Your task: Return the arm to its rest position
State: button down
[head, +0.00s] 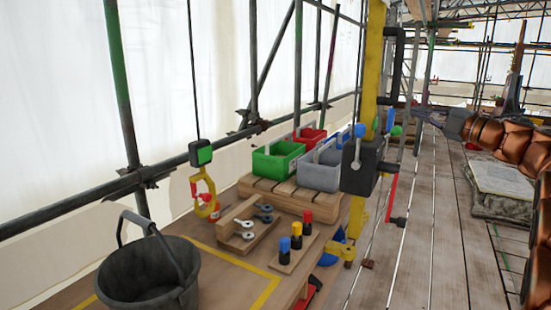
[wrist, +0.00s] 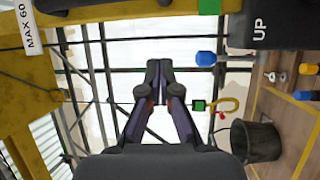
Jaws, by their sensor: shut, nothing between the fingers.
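My gripper (wrist: 160,82) is shut and empty in the wrist view, its two dark fingertips together. In the head view my copper-coloured arm (head: 505,140) reaches in from the right edge. Its dark gripper end (head: 428,114) points left toward the yellow post (head: 372,70) and the black control box (head: 360,165). The fingertips are small there, and I cannot tell the exact gap to the post.
A wooden bench (head: 225,262) bears a black bucket (head: 150,272), a green bin (head: 278,162), a grey bin (head: 318,172) and small coloured pegs (head: 296,240). A yellow hook (head: 207,195) hangs above it.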

jog(key=d+r+m+t+h+p, duration=0.2)
jog(key=d+r+m+t+h, duration=0.3)
jog(key=m+h, duration=0.95)
jog(key=s+a+f+m+g+p, duration=0.1)
jog(key=s+a+f+m+g, duration=0.25)
jog(key=s+f, duration=0.35)
jog(key=s+a+f+m+g+h+p, duration=0.1)
jog(key=s+a+f+m+g, duration=0.15)
jog(key=s+f+g, duration=0.45)
jog(key=s+a+f+m+g+p, duration=0.1)
jog(key=s+a+f+m+g, duration=0.25)
jog(key=s+f, duration=0.35)
jog(key=s+a+f+g+y, duration=0.1)
jog(key=s+a+f+g, duration=0.2)
jog(key=s, duration=0.6)
jog(key=s+a+f+g+y+p, duration=0.1)
jog(key=s+a+f+g+y, duration=0.1)
jog(key=s+a+f, duration=0.4)
jog(key=s+a+f+g+y+p, duration=0.1)
jog(key=s+a+f+g, duration=0.2)
jog(key=s, duration=1.1)
jog(key=a+f, duration=0.2)
jog(key=a, duration=0.3)
jog(key=shift+g+y, duration=0.35)
jog(key=shift+g, duration=0.05)
jog(key=shift+s, duration=0.1)
